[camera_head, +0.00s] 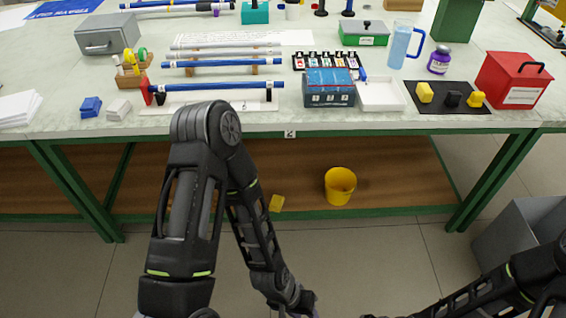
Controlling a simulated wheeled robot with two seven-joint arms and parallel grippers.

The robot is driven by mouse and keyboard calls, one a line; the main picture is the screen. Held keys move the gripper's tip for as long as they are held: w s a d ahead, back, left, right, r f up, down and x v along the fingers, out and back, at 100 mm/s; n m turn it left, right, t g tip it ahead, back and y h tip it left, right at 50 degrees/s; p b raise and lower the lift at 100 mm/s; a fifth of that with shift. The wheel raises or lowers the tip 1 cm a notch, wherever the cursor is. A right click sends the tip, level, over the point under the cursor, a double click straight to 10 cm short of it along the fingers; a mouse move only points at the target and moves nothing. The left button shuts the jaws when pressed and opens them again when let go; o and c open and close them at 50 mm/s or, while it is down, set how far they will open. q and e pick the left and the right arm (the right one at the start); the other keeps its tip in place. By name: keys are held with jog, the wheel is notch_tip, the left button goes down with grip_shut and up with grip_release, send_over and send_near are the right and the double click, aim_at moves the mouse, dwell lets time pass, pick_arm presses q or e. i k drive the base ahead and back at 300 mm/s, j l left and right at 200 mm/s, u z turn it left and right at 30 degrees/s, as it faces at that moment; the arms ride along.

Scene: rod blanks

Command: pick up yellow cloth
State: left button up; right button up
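Other yellow items, a block (424,92) and a lump (475,100), sit on a black mat on the table. My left gripper (303,308) is at the bottom edge, mostly cut off, below and well apart from the low yellow piece. My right arm comes in at the lower right; its gripper is out of the frame or barely at the bottom edge.
The green-framed table (350,128) holds blue rods (220,87), a blue box (328,88), a white tray (382,96) and a red box (513,80). A yellow bucket (340,186) stands on the lower shelf (400,180). A grey bin (515,235) stands at right. The floor between is clear.

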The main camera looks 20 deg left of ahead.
aim_at(277, 203)
jog(key=i+u, duration=0.1)
jog(key=i, duration=0.45)
jog(key=i+l+u, duration=0.1)
jog(key=i, duration=0.5)
